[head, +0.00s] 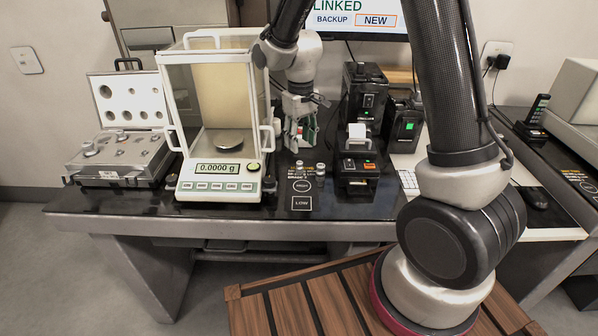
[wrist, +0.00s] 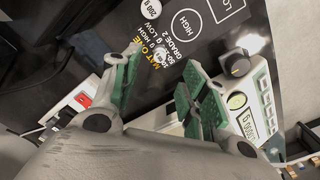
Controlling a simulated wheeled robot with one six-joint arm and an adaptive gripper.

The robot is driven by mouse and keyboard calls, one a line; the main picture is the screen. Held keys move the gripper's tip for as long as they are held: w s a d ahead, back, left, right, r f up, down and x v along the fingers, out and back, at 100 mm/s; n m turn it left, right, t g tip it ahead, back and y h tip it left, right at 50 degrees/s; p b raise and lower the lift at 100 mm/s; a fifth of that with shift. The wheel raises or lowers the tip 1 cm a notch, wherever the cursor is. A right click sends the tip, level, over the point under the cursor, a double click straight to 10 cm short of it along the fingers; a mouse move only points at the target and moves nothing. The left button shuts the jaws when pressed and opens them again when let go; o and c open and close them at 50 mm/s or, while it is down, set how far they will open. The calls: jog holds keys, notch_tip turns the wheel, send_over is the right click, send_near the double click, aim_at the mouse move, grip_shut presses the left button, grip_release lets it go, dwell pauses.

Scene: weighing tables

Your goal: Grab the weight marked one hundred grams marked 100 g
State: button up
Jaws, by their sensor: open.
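Two small metal weights stand on the black table, a left one (head: 299,167) and a right one (head: 320,169) in the head view. In the wrist view one weight (wrist: 151,8) has a white top label that seems to read 200 g. The other weight (wrist: 162,50) appears between the fingertips, farther off; its marking is too small to read. I cannot tell which is 100 g. My gripper (head: 299,132) is open and empty, pointing down above the table behind the weights. Its green-padded fingers show in the wrist view (wrist: 159,66).
A glass-walled balance (head: 220,170) reading 0.0000 g stands just left of my gripper. An open weight case (head: 120,158) with several weights lies farther left. A black printer-like device (head: 358,165) stands close on the right. HIGH and LOW mat markings (head: 301,202) lie in front.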

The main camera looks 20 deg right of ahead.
aim_at(300, 163)
notch_tip(300, 163, down, 8)
jog(key=shift+w+r, duration=0.1)
grip_shut()
dwell(0.4)
